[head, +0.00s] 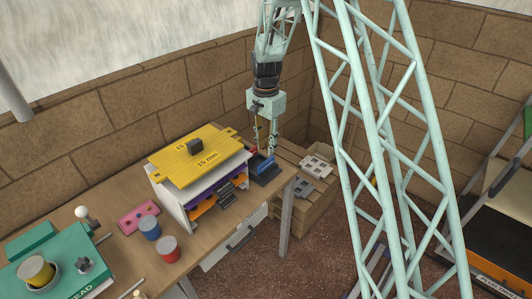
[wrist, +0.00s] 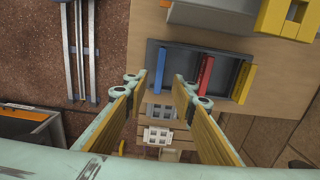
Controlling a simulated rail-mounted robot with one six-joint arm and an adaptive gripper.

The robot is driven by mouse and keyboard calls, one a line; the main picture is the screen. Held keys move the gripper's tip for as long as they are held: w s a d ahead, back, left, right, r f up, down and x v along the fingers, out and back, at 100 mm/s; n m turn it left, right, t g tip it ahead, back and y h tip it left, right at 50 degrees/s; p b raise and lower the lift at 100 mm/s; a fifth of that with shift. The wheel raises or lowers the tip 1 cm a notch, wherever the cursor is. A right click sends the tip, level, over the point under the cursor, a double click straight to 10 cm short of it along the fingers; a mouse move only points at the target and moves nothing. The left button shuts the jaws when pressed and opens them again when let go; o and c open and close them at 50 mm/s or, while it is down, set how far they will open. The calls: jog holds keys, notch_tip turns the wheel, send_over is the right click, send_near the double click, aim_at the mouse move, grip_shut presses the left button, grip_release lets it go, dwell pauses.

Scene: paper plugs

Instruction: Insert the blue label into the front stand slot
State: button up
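A blue label (wrist: 159,69) stands at the left end of a dark tray (wrist: 224,53), apart from a red label (wrist: 205,75) and a yellow label (wrist: 243,82). In the head view, blue shows in the dark tray (head: 257,181) at the bench's right end. My gripper (wrist: 161,83) is open and empty, pointing down over the tray. The blue label appears between its fingertips in the wrist view; contact and height gap cannot be told. In the head view my gripper (head: 265,148) is just above the tray. I cannot make out the front stand slot.
A white cabinet (head: 173,199) topped by a yellow plate (head: 194,160) stands close left of the tray. Red and blue pots (head: 166,249) and a pink block (head: 138,217) lie further left. A wooden crate (head: 292,204) stands beyond the bench's right end.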

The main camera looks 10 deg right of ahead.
jog(key=shift+r, duration=2.05)
jog(key=s+r+n+t+b, duration=0.2)
jog(key=s+r+n, duration=0.3)
jog(key=s+r, duration=1.9)
jog(key=s+r+n+t, duration=0.1)
jog(key=s+r+n, duration=0.1)
jog(key=s, duration=1.3)
jog(key=s+r+n+t+b, duration=0.1)
jog(key=s+n, duration=0.3)
jog(key=s, duration=1.1)
jog(key=shift+r+b, duration=0.3)
jog(key=shift+r, duration=0.55)
